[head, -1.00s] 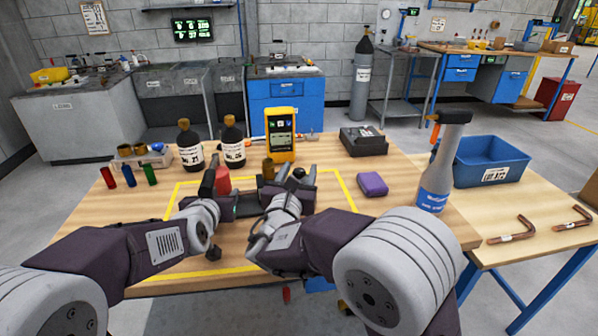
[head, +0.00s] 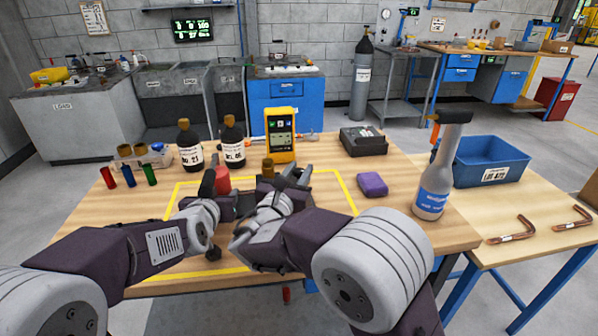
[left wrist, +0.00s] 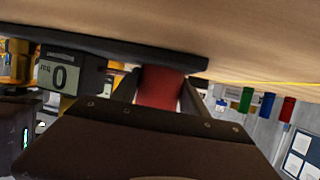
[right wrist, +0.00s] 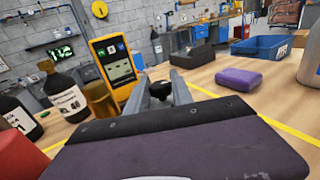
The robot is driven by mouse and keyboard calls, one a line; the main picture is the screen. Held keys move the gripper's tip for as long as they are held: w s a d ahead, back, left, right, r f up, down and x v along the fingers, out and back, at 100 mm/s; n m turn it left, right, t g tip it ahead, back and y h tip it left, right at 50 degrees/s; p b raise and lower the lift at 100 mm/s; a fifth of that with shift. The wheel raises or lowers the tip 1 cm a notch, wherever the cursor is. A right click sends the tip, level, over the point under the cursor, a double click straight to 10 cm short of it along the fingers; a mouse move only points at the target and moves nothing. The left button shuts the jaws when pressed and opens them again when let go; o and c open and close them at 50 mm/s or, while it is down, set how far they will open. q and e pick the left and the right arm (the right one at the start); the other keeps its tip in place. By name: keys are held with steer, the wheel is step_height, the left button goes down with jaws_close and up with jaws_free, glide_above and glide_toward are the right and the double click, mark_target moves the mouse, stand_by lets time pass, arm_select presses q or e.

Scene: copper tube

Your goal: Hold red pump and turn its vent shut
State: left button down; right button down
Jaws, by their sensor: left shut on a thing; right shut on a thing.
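The red pump (head: 222,180) stands inside the yellow outline on the workbench; its red body also shows in the left wrist view (left wrist: 160,87). My left gripper (head: 212,183) is shut on this red body, one finger on each side. A gauge reading 0 bar (left wrist: 60,73) sits beside it. My right gripper (head: 294,177) is shut on a small black knob (right wrist: 160,90), seen between its fingertips in the right wrist view; this looks like the vent. A brass cylinder (right wrist: 100,101) stands just left of it. My arms hide much of the pump in the head view.
Two dark bottles (head: 233,142) and a yellow meter (head: 281,134) stand behind the grippers. Red, blue and green cylinders (head: 129,176) stand at left. A blue bin (head: 491,161) is on the side table.

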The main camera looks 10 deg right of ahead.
steer(key=c, duration=1.1)
jaws_free()
steer(key=shift+a, duration=0.1)
steer(key=v, duration=1.2)
